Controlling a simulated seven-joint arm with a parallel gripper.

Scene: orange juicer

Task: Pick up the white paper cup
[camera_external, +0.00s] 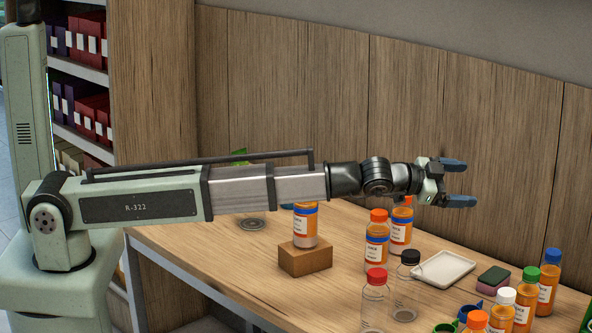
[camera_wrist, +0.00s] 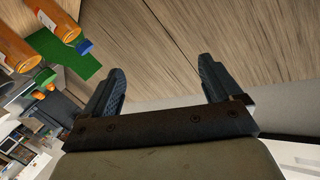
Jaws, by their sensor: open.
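I cannot make out a white paper cup in either view. My gripper (camera_external: 462,183) is open and empty, held in the air above the table at the right of the external view, pointing right. In the wrist view its two dark fingers (camera_wrist: 160,72) are spread wide with only wood panelling between them. My arm hides part of the table behind it.
The wooden table (camera_external: 215,270) holds several orange juice bottles, one on a wooden block (camera_external: 305,259). A green sheet (camera_wrist: 65,50) shows in the wrist view. Panelling stands behind.

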